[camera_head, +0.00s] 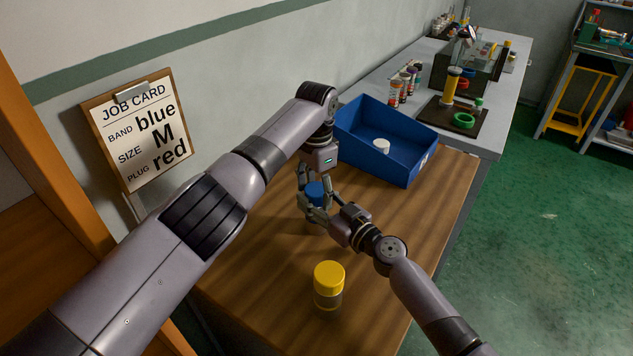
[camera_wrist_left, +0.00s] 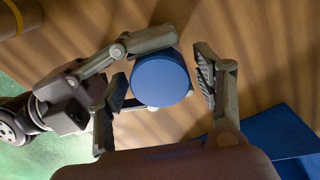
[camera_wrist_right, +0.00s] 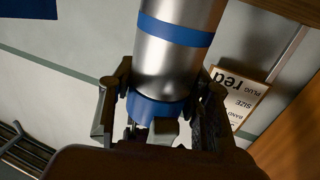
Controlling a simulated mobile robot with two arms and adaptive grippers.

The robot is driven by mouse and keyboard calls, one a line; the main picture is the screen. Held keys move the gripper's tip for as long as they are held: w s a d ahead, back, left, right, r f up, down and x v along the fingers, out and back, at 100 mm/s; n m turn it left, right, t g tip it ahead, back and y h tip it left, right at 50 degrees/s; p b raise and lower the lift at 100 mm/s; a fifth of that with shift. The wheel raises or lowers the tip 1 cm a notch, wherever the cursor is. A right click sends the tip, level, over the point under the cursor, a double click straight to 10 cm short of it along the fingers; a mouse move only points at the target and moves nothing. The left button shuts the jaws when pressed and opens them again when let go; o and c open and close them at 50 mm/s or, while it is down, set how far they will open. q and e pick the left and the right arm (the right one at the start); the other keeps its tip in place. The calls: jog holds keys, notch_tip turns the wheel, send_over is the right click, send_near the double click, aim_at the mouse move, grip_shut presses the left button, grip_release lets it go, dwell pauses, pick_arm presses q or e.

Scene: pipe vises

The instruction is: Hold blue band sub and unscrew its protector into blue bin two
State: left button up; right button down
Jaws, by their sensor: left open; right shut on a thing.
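The blue band sub (camera_wrist_right: 172,62) is a bright metal cylinder with a blue band, seen upside down in the right wrist view. It stands upright, with its blue protector (camera_head: 315,189) on its top end. My right gripper (camera_head: 317,212) is shut on the sub from the side, near the protector; its fingers (camera_wrist_right: 167,92) also flank it in the right wrist view. My left gripper (camera_head: 314,181) is open above, pointing down, its fingers on either side of the protector (camera_wrist_left: 161,80) with a visible gap at the right finger. The blue bin (camera_head: 407,165) stands behind.
A white round piece (camera_head: 382,146) lies in the bin. A yellow-capped cylinder (camera_head: 328,286) stands at the table's front. A job card (camera_head: 141,130) reads blue, M, red. A grey bench (camera_head: 500,110) with coloured parts stands beyond. The wooden table (camera_head: 260,285) is otherwise mostly clear.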

pick_arm(q)
jog(key=shift+c, duration=0.4)
jog(key=c, duration=1.1)
jog(key=o, duration=1.3)
jog(key=shift+c, duration=0.2)
jog(key=shift+r, duration=0.1)
notch_tip(320, 180, up, 8)
jog(key=shift+f, duration=0.25)
jog(key=shift+c, duration=0.4)
jog(key=shift+f, duration=3.85)
